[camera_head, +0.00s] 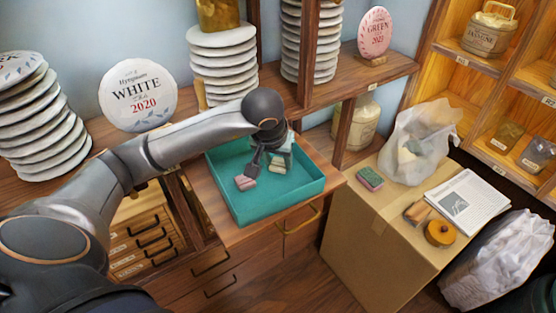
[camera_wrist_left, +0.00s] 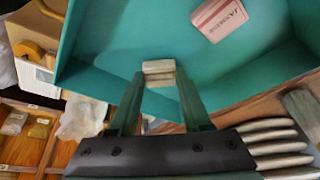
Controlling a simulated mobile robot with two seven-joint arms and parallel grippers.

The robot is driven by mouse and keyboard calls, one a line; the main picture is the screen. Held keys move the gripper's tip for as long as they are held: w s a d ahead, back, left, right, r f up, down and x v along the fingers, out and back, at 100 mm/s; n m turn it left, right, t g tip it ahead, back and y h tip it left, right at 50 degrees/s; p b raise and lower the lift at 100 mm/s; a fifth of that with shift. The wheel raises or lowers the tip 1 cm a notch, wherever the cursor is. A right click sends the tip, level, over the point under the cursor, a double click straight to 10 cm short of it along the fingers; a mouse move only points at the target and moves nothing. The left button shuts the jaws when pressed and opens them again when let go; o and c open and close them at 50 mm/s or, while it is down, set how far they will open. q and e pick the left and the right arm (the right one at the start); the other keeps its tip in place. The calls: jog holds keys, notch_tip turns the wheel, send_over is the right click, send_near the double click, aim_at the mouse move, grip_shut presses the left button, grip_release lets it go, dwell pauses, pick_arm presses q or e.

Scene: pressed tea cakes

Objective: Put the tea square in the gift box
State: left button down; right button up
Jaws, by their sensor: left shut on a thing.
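The gift box appears to be the open teal box (camera_head: 283,203) on the wooden counter; its inside and walls also fill the upper wrist view (camera_wrist_left: 105,45). My left gripper (camera_head: 277,158) reaches over the box from above. In the wrist view, my left gripper (camera_wrist_left: 158,80) is shut on a pale block (camera_wrist_left: 158,67), which looks like a tea square. The fingers hide part of it, and I cannot tell whether it touches the box floor. A pink wrapped block (camera_head: 245,183) lies in the box, also seen in the wrist view (camera_wrist_left: 220,17). My right gripper is not in view.
Stacks of pale cakes (camera_head: 224,60) stand behind the box, with a white round sign (camera_head: 138,95) to the left. A cardboard box (camera_head: 345,230) at right bears a plastic bag (camera_head: 418,140), a sponge (camera_head: 369,178), a newspaper (camera_head: 468,203) and a round wooden piece (camera_head: 440,233).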

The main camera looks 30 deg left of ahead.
pick_arm(q)
jog(key=shift+f, duration=0.35)
jog(key=shift+f, duration=0.15)
jog(key=shift+c, duration=1.8)
grip_release()
jog(key=shift+r, duration=0.25)
jog(key=v, duration=1.1)
jog(key=shift+s+r, duration=0.25)
jog(key=shift+r, duration=0.1)
